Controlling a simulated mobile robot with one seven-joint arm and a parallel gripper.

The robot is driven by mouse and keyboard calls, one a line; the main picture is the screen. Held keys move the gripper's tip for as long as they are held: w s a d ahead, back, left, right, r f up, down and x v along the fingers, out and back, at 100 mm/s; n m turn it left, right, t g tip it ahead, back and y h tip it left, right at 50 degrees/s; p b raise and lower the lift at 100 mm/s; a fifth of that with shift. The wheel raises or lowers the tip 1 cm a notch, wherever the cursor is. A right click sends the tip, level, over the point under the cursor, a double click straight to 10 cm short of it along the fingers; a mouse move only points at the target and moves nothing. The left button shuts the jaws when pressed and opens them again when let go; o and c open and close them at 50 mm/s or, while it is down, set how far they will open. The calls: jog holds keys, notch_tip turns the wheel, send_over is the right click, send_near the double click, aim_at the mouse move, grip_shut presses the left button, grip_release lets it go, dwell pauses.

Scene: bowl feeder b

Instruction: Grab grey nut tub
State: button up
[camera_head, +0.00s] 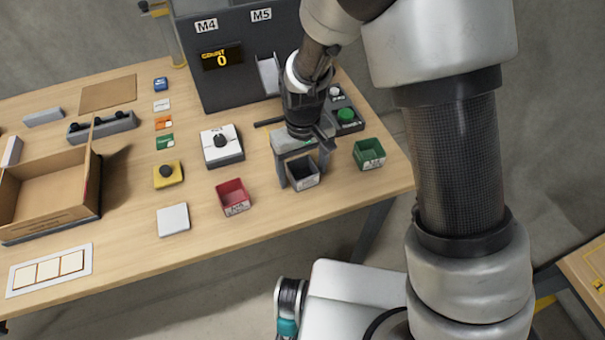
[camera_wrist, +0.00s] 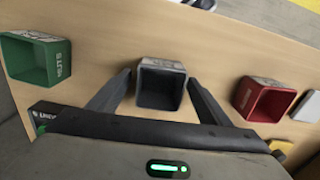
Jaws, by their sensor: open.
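The grey nut tub (camera_head: 303,173) is a small open dark-grey box standing on the wooden table between a red tub and a green tub. It also shows in the wrist view (camera_wrist: 160,84), upper middle, and its inside looks empty. My gripper (camera_head: 303,165) is over the tub in the head view. In the wrist view my gripper (camera_wrist: 160,80) is open, with one finger on each side of the tub. A small gap shows at the right finger; whether the left finger touches is hard to tell. The tub rests on the table.
The red tub (camera_head: 234,196) stands to the left and the green tub (camera_head: 369,153) to the right, both close by. A white box with a black knob (camera_head: 222,146) and a dark machine (camera_head: 229,60) stand behind. The table's front edge is near.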

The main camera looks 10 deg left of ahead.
jog(key=shift+c, duration=0.2)
jog(key=c, duration=1.1)
jog(key=shift+r, duration=0.1)
